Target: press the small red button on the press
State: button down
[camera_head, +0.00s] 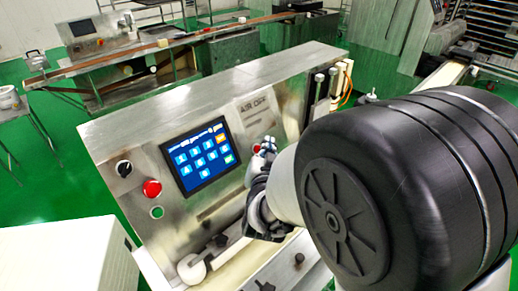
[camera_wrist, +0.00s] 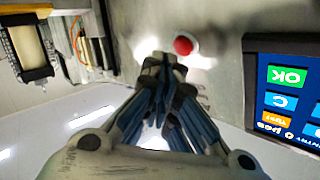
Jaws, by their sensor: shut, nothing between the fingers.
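The press has a slanted metal panel (camera_head: 215,210) with a lit touchscreen (camera_head: 199,155). The small red button (camera_wrist: 183,45) shows clearly in the wrist view, on the bare metal beside the touchscreen (camera_wrist: 285,98). In the head view the small red button (camera_head: 257,148) is at the screen's right, partly covered by my gripper (camera_head: 266,150). My gripper (camera_wrist: 164,62) is shut and empty, its fingertips close together just below the button in the wrist picture. A gap seems to remain, but I cannot tell how deep it is.
A larger red knob (camera_head: 152,187), a black knob (camera_head: 124,168) and a green-ringed button (camera_head: 157,212) sit left of the screen. A white box (camera_head: 65,258) stands at lower left. Posts and orange cables (camera_wrist: 77,40) are on the button's other side.

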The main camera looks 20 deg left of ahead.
jog(key=shift+d+r, duration=0.1)
jog(key=shift+s+d+r, duration=0.35)
jog(key=shift+s+d, duration=0.05)
jog(key=shift+d, duration=0.2)
jog(key=shift+s+d+r, duration=0.35)
jog(key=shift+d+r, duration=0.05)
jog(key=shift+d, duration=0.25)
jog(key=shift+s+d+r, duration=0.35)
jog(key=shift+s+d, duration=0.05)
jog(key=shift+d, duration=0.2)
jog(key=shift+d, duration=0.1)
